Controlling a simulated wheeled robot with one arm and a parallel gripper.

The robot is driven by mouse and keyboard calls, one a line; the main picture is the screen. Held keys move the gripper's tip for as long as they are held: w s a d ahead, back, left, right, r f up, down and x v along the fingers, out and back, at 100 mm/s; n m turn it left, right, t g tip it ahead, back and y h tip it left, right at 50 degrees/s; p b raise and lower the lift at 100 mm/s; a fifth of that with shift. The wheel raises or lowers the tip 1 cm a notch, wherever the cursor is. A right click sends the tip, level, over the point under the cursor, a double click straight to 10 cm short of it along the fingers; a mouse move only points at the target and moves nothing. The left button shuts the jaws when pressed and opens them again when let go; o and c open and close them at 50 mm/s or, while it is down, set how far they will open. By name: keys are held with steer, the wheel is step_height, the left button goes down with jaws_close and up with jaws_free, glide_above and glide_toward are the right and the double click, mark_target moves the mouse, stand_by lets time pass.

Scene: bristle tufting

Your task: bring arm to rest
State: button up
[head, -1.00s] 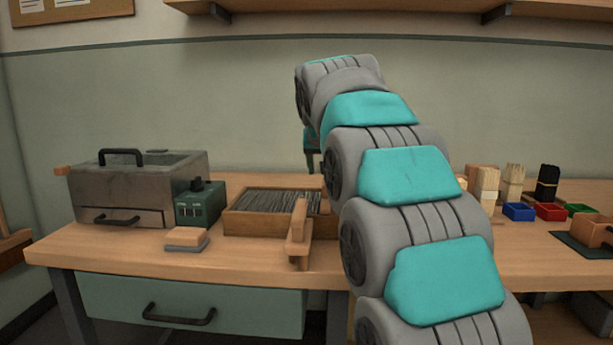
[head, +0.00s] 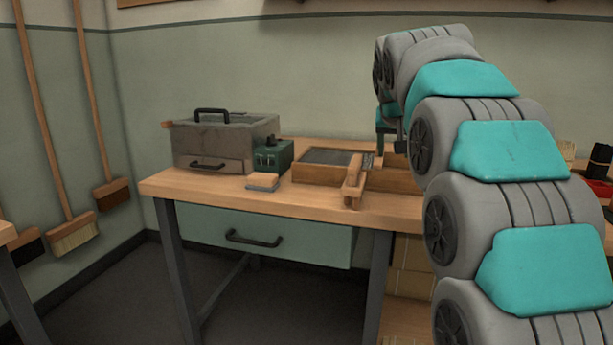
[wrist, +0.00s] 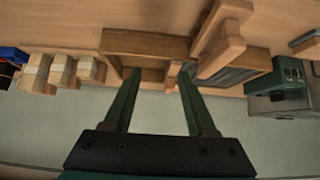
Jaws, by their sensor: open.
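My arm, grey with teal pads, reaches up over the right part of the bench in the head view. My gripper (head: 390,143) hangs down at its far end, near the wooden trays. In the wrist view my gripper (wrist: 159,85) shows two dark green fingers spread well apart, with nothing between them. The fingers point towards a divided wooden tray (wrist: 118,42) on the bench. I cannot tell how high above the tray they are.
The bench (head: 205,185) holds a metal box (head: 222,140) with a black handle, a green control box (head: 273,156), a small block (head: 262,181) and a tray of dark bristles (head: 320,172). A wooden upright (head: 353,182) stands at the tray's front. Brooms (head: 75,232) lean left.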

steer(key=s+a+f+n+g, duration=0.1)
steer(key=s+f+g, duration=0.2)
steer(key=s+f, duration=0.7)
steer(key=s+a+f+n+g+y, duration=0.1)
steer(key=s+f, duration=1)
steer(key=s, duration=1.1)
steer(key=s+a+f+n+g+y, duration=0.1)
steer(key=s+a+f+g, duration=0.1)
steer(key=s+f+g, duration=0.4)
steer(key=s+f, duration=0.5)
steer(key=s, duration=0.5)
steer(key=shift+s+a, duration=0.15)
steer(key=shift+s, duration=0.05)
